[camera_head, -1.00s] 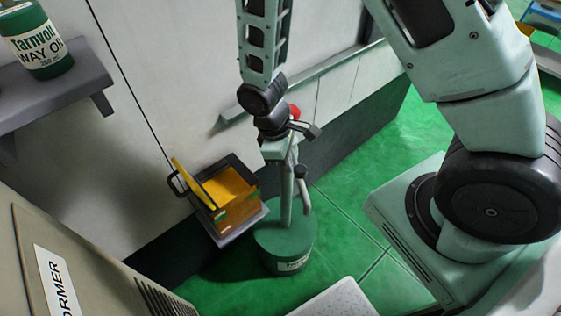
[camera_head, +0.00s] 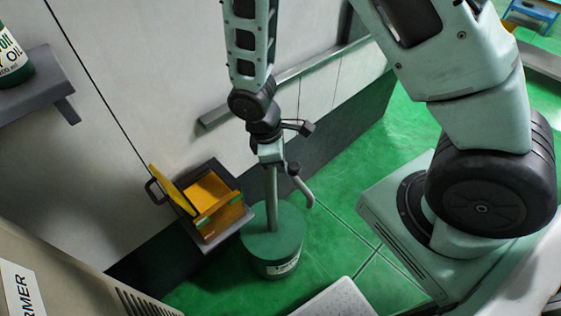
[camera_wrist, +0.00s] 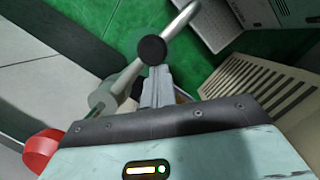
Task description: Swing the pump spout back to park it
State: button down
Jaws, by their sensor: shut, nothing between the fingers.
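The pump stands on a green drum (camera_head: 276,250) in the head view, its upright post (camera_head: 271,195) rising to the head under my wrist. The pale, bent spout (camera_head: 305,190) points out to the right of the post and curves down, with a black knob (camera_head: 293,168) on it. In the wrist view the spout (camera_wrist: 177,22) runs to upper right, and the black knob (camera_wrist: 151,50) is at the tips of my gripper (camera_wrist: 157,72). My gripper is shut and empty; whether it touches the knob I cannot tell. A red ball (camera_wrist: 42,150) shows at lower left.
An orange bin (camera_head: 213,200) with a yellow lid sits against the wall, left of the drum. A shelf (camera_head: 40,82) with an oil bottle is at upper left. A beige cabinet (camera_head: 60,270) and a white slab (camera_head: 337,300) are in front. Green floor right of the drum is clear.

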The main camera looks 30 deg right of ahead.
jog(key=shift+s+d, duration=0.1)
jog(key=p+v, duration=0.8)
jog(key=v, duration=0.2)
dwell(0.6)
